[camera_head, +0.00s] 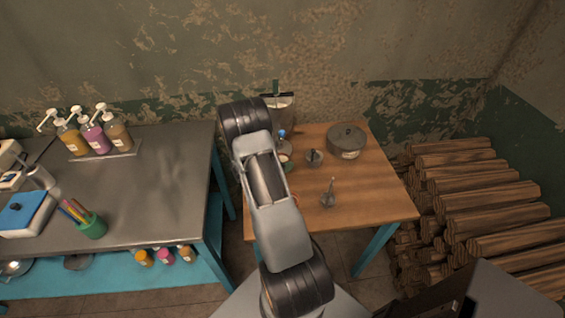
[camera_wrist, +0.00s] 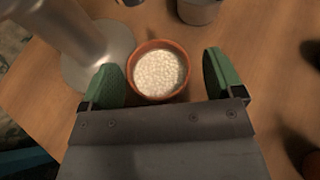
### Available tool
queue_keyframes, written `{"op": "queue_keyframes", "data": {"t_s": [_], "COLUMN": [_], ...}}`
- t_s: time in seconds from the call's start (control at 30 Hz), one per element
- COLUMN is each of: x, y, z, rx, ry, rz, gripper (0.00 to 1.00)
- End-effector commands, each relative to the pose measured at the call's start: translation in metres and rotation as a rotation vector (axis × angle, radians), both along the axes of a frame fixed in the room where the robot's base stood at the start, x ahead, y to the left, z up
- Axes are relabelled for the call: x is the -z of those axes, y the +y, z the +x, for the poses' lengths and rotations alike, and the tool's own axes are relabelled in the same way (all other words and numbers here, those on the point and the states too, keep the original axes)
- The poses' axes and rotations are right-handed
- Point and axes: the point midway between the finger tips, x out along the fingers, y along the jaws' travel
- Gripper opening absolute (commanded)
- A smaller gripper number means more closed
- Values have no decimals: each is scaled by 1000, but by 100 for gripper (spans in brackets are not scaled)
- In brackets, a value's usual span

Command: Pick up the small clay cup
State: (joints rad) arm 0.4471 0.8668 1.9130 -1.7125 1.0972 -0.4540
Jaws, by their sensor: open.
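The small clay cup (camera_wrist: 158,44) shows in the wrist view, orange-brown, round, with white grainy contents (camera_wrist: 159,73) inside. It stands upright on the wooden table (camera_wrist: 258,75). My gripper (camera_wrist: 171,75) is open, with one green finger to the left of the cup and one to the right. The left finger is close to the cup's rim, while a wider gap shows on the right. In the head view my arm covers most of the cup; only a bit of orange rim shows beside the arm.
A metal stand with a round base (camera_wrist: 85,70) is close left of the cup. A grey metal cup (camera_wrist: 199,10) stands behind it. In the head view, a lidded pot (camera_head: 346,142) and a small pointed metal item (camera_head: 328,195) are on the table (camera_head: 380,200). The table's right front is clear.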

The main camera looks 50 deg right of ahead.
Motion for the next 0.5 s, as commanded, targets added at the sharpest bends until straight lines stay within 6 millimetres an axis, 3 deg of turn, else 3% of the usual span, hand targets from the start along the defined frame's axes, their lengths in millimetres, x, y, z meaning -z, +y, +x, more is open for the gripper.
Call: {"op": "queue_keyframes", "data": {"t_s": [0.37, 0.5], "x": [4, 4], "y": [-8, -8], "z": [-1, -1], "rx": [-1, -1], "ry": [0, 1], "rz": [0, 0], "gripper": [87, 73]}}
